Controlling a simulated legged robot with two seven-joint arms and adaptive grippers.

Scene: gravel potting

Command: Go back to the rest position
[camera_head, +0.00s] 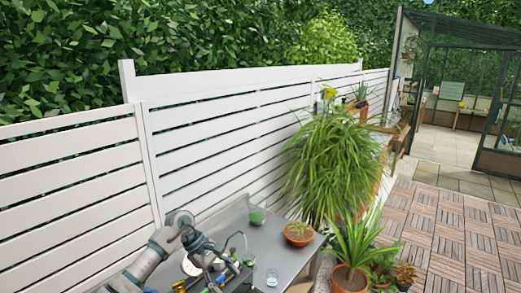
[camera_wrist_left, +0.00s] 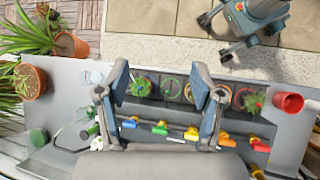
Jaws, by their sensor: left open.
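My left gripper (camera_wrist_left: 160,92) is open and empty in the left wrist view, its two fingers wide apart above the grey table (camera_wrist_left: 62,72). In the head view my left arm comes in from the lower left and its gripper (camera_head: 212,268) hangs over the table's near left part. Below the fingers is a row of small dark pots, one with a green plant (camera_wrist_left: 140,86) and another with a cactus-like plant (camera_wrist_left: 249,100).
A red cup (camera_wrist_left: 288,102) is at one end and a clear glass (camera_wrist_left: 92,77) near the other. A terracotta pot (camera_head: 298,240) stands on the table. A white fence (camera_head: 80,190) runs behind; large plants (camera_head: 330,170) stand beyond.

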